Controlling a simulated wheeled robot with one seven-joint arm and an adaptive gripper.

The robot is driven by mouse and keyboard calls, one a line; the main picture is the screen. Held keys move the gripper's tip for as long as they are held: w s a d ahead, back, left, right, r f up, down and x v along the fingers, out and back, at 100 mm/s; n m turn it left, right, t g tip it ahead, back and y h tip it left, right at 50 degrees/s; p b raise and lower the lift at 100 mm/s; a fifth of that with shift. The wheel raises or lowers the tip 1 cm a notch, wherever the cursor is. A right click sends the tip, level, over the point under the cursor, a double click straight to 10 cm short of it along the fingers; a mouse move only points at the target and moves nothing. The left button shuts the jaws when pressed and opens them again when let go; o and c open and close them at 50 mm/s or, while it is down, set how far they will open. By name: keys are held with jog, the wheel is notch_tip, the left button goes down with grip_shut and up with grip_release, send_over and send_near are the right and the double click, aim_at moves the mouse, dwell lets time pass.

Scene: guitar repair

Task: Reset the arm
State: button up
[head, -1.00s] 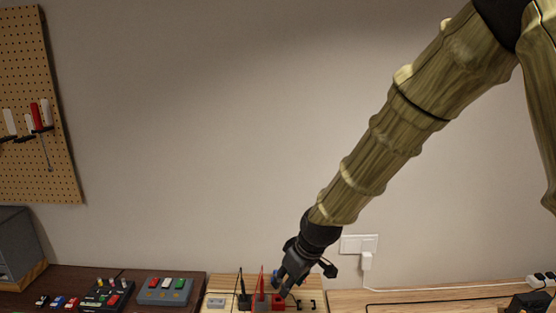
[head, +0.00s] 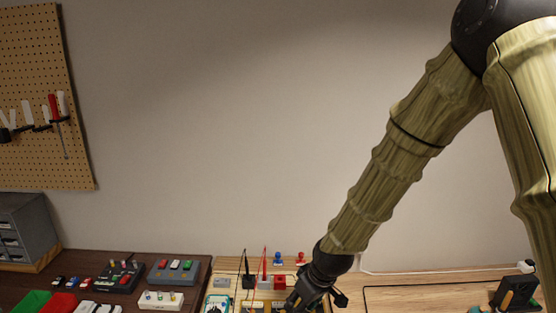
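My arm (head: 385,180), with a wood-like olive surface, reaches from the upper right down to the bench in the head view. My black gripper (head: 300,303) is at the bottom edge of the picture, over the right part of a light wooden board with small parts. Its fingers point down and to the left. The fingertips are small, dark and partly cut off, so I cannot tell whether they are open or shut or hold anything.
Red and black probes (head: 264,268) stand upright just left of my gripper, near a red block (head: 279,282). Several pedals (head: 173,270) and green and red bins sit on the dark bench at left. A pegboard (head: 45,105) hangs on the wall. The wall area above is clear.

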jog(key=s+d+f+m+g+h, duration=0.15)
jog(key=s+d+f, duration=0.25)
jog(key=s+f, duration=0.55)
jog(key=s+d+f+m, duration=0.3)
jog(key=s+d+f, duration=0.25)
jog(key=f, duration=0.65)
jog(key=s+d+f+m+g+h, duration=0.15)
jog(key=s+d+f, duration=0.25)
jog(key=s, duration=0.6)
jog(key=s+d+f+m, duration=0.2)
jog(key=s+d+f, duration=0.15)
jog(key=s, duration=0.65)
notch_tip(320, 180, down, 11)
jog(key=b, duration=1)
jog(key=shift+w+a+r, duration=0.2)
jog(key=shift+w+a, duration=0.05)
